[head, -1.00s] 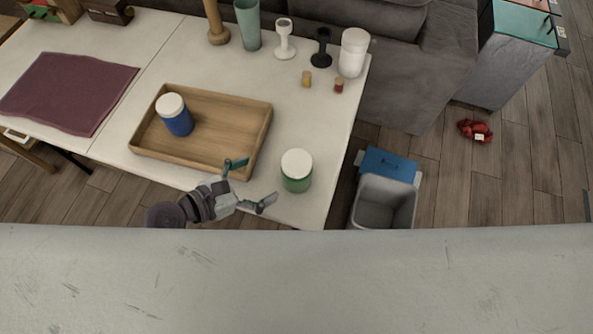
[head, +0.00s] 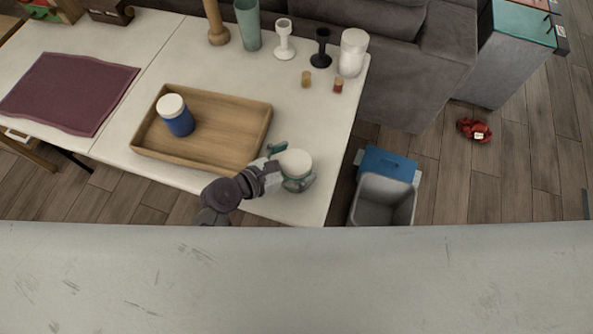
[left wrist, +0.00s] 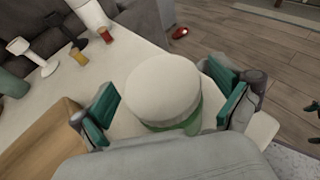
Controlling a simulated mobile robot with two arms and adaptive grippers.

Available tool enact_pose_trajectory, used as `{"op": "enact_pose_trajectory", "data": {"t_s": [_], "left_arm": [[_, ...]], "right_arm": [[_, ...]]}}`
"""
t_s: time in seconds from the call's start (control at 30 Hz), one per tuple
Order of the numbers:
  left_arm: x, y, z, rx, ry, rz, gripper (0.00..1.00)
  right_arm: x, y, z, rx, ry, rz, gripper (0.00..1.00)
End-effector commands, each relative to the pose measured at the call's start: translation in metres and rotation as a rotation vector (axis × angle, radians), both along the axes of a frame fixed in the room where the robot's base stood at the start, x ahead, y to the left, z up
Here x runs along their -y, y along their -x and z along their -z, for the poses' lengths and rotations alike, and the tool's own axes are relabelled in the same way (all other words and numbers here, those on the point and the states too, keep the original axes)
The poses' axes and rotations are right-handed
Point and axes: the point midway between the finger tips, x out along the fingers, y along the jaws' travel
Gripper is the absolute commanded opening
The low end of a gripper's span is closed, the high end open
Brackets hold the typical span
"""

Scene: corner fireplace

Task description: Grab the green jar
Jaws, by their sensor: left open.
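The green jar (head: 296,184) with a white lid stands upright on the white table near its front right corner. In the left wrist view the green jar (left wrist: 191,122) sits between the two teal fingers. My left gripper (head: 291,166) is open, with one finger on each side of the jar. In the left wrist view, gaps show between the lid and both fingers of my left gripper (left wrist: 168,100). The jar's lower part is partly hidden by the gripper. My right gripper is not in view.
A wooden tray (head: 262,118) with a blue, white-lidded jar (head: 178,119) lies left of the gripper. Two small jars, candle holders and a white canister (head: 352,54) stand farther back. A grey bin (head: 384,203) stands on the floor beyond the table's right edge.

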Motion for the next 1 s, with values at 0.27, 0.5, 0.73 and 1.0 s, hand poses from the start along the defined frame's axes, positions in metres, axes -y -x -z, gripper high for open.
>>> {"op": "enact_pose_trajectory", "data": {"t_s": [0.27,0.5,0.73,1.0], "left_arm": [[-0.0004,0.0002,-0.0002,0.000,0.000,0.000,0.70],[-0.0005,0.0003,-0.0002,0.000,0.000,0.000,0.30],[-0.0004,0.0001,-0.0009,0.001,0.001,0.000,0.13],[-0.0005,0.0000,-0.0077,0.001,0.001,0.000,0.13]], "right_arm": [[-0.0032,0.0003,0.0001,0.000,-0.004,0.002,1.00],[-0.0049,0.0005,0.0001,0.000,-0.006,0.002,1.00],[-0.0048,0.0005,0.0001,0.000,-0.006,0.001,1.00],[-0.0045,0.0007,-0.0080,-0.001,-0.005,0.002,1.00]]}}
